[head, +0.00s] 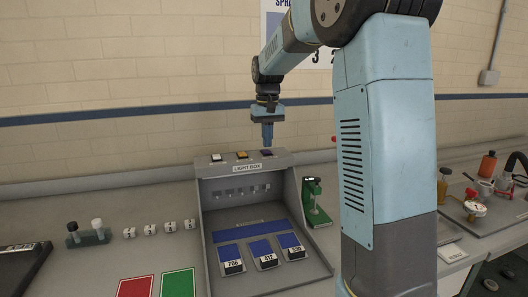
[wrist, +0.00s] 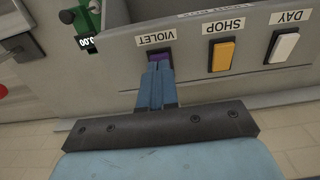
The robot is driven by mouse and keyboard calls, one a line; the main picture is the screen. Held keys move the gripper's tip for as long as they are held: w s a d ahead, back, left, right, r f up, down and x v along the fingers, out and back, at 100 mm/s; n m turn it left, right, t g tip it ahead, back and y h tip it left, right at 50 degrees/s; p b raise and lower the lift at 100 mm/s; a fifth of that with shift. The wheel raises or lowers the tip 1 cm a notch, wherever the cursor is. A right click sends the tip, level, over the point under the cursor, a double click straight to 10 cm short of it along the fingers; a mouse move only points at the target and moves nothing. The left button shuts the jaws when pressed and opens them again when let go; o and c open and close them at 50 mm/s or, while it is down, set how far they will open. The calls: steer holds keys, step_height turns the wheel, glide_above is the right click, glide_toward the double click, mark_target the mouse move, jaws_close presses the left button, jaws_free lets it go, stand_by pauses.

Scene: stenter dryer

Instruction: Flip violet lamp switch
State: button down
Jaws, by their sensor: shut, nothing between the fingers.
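The violet lamp switch (wrist: 158,57) is a small purple rocker on top of the light box, beside the label VIOLET (wrist: 155,38). My gripper (wrist: 157,66) is shut and empty, with its fingertips right over the violet switch and covering part of it. I cannot tell whether they touch it. In the head view my gripper (head: 267,143) points down above the right end of the light box (head: 197,190), where the dark violet switch (head: 266,152) partly shows under the fingers.
The orange SHOP switch (wrist: 223,54) and white DAY switch (wrist: 285,47) sit in the same row. A green gauge (head: 315,203) stands close to the box's right side. Swatches (head: 265,253) lie inside the box. Red and green cards (head: 178,284) lie on the bench at front left.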

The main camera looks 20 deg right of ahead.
mark_target(267, 151)
steer(key=shift+f, duration=0.9)
stand_by(1.0)
steer(key=shift+r, duration=0.1)
steer(key=shift+r, duration=3.45)
steer(key=shift+s, duration=0.1)
